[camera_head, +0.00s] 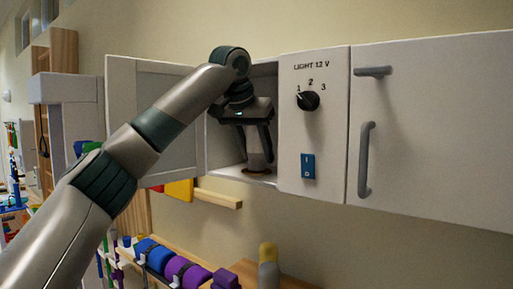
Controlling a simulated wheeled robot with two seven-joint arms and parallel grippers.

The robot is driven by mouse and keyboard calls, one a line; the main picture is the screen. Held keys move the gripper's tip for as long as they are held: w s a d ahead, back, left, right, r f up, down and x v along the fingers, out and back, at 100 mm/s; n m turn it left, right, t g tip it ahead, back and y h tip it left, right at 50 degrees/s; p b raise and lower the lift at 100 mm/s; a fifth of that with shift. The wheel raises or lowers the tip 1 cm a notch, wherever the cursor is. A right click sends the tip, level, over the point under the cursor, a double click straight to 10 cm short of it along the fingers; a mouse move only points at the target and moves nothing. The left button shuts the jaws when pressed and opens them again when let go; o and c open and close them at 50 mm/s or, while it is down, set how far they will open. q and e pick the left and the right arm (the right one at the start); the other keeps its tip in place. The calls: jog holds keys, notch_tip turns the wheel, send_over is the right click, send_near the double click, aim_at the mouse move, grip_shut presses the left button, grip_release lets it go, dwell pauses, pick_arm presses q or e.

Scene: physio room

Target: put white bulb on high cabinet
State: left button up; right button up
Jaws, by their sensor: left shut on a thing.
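The white high cabinet (428,185) hangs on the wall. Its left compartment is open, with the panelled door (150,95) swung out to the left. My left gripper (257,157) reaches into this compartment, pointing down. It is shut on the white bulb (256,147), which is upright between the fingers, just above or on the compartment floor; I cannot tell whether it touches. A brownish round patch shows below the bulb. The fingers hide part of the bulb. My right gripper is not in view.
Right of the opening is a panel marked LIGHT 12 V with a black knob (309,101) and a blue switch (308,166). The cabinet's right door is closed, with a grey handle (366,160). Below, blue and purple weights (185,270) lie on a wooden rack.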

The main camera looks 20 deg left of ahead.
pick_arm(q)
jog(key=shift+f, duration=0.15)
jog(key=o, duration=1.2)
jog(key=v, duration=1.2)
